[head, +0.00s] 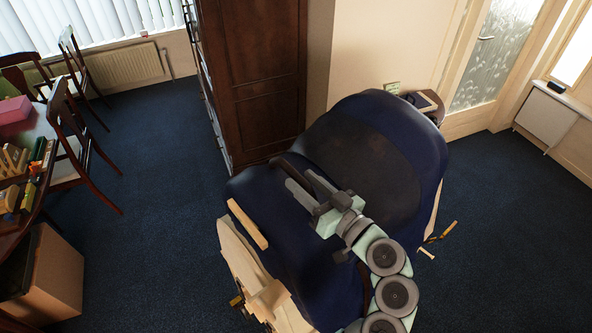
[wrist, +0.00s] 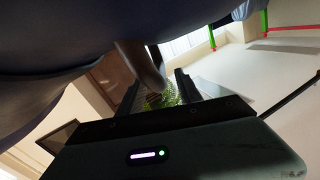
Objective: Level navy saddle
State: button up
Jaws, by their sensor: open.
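The navy saddle (head: 372,120) is large and rounded, with a darker seat panel, and fills the middle of the head view. It looks tilted, but its exact lean is hard to judge. A dark brown curved part (head: 290,162) rises from its left side. My gripper (head: 299,180) is open over the saddle, its fingers pointing up-left toward that part. In the wrist view a brown rounded end (wrist: 142,65) shows between the open fingers (wrist: 153,88); I cannot tell whether they touch it. The navy underside (wrist: 60,40) hangs across the top of that view.
A pale wooden stand (head: 247,262) shows below the saddle at front left. A brown cabinet (head: 262,80) stands close behind. A table with small items (head: 12,200) and chairs (head: 80,150) are at left. Blue carpet (head: 165,190) is clear between; small wooden pieces (head: 440,235) lie at right.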

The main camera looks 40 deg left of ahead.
jog(key=shift+w+a+p, duration=0.2)
jog(key=shift+a+p, duration=0.15)
jog(key=shift+a, duration=1.3)
grip_shut()
